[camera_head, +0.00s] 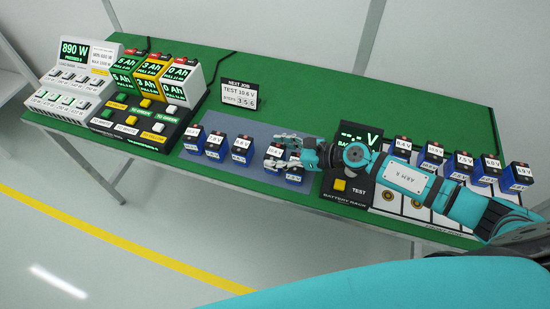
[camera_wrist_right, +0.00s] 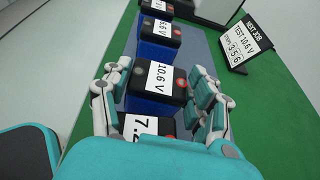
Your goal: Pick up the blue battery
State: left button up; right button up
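Several blue batteries with black tops and white voltage labels stand in a row on a blue-grey mat (camera_head: 260,137). In the right wrist view, a blue battery labelled 10.6 V (camera_wrist_right: 152,104) stands between the fingers of my right gripper (camera_wrist_right: 158,82). The fingers are spread on both sides of it, and gaps show beside its top. Another battery, labelled 7.2 (camera_wrist_right: 138,126), is closer to the palm and partly hidden by it. In the head view, my right gripper (camera_head: 284,152) covers part of these two batteries. My left gripper is not in view.
More batteries, such as one labelled 5.6 V (camera_wrist_right: 158,47), stand on the mat. A sign (camera_head: 240,95) reads TEST 10.6 V. A charger panel (camera_head: 140,119) is on the left. A black tester with a yellow button (camera_head: 339,185) and more batteries are on the right.

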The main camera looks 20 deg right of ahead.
jog(key=c, duration=0.9)
jog(key=shift+r, duration=0.1)
